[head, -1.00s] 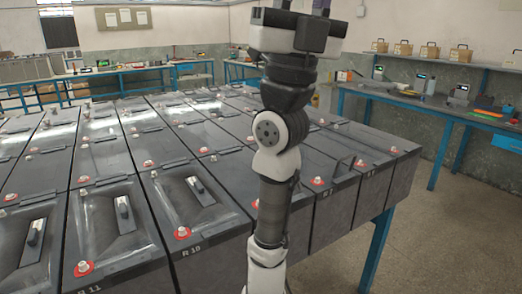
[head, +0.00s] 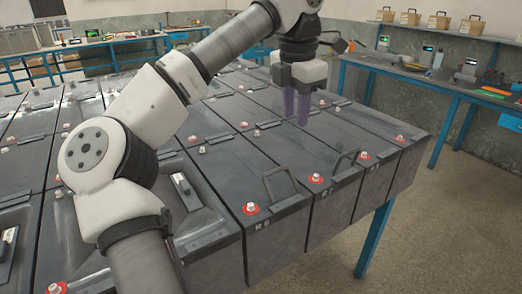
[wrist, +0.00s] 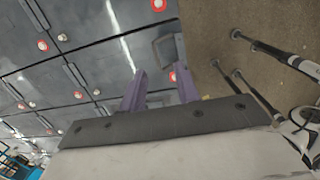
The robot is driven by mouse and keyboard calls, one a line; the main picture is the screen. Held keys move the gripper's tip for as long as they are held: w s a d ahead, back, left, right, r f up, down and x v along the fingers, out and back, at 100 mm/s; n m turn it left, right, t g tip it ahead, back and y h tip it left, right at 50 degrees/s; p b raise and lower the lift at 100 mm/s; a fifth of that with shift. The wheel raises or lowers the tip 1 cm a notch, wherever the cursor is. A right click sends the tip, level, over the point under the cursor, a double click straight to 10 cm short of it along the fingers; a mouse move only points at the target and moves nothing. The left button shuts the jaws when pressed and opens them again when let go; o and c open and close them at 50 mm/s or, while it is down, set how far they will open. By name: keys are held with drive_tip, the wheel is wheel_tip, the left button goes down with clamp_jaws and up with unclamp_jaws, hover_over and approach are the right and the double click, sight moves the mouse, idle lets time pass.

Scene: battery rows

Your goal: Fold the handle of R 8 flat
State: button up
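The left raised handle (head: 281,184) is on the neighbouring battery (head: 275,243). My gripper (head: 296,122) points down above the battery tops, behind these handles and apart from them. Its purple fingers are spread and empty in the wrist view (wrist: 160,82).
More batteries stand packed in rows to the left, and one there has a black handle (head: 181,188) lying in a recess. A blue-framed bench (head: 430,85) with tools stands at the right. Open floor (head: 450,220) lies right of the battery table.

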sight(276, 169)
drive_tip(key=shift+g+y, duration=0.3)
drive_tip(key=shift+y, duration=0.2)
drive_tip(key=a+f, duration=0.1)
drive_tip(key=f, duration=0.3)
drive_tip(key=a+f+p, duration=0.1)
drive_tip(key=f, duration=0.4)
drive_tip(key=a+f, duration=0.1)
drive_tip(key=f, duration=0.3)
drive_tip(key=shift+w+a+f, duration=0.15)
drive_tip(key=shift+w+f, duration=0.1)
drive_tip(key=shift+w, duration=0.15)
clamp_jaws()
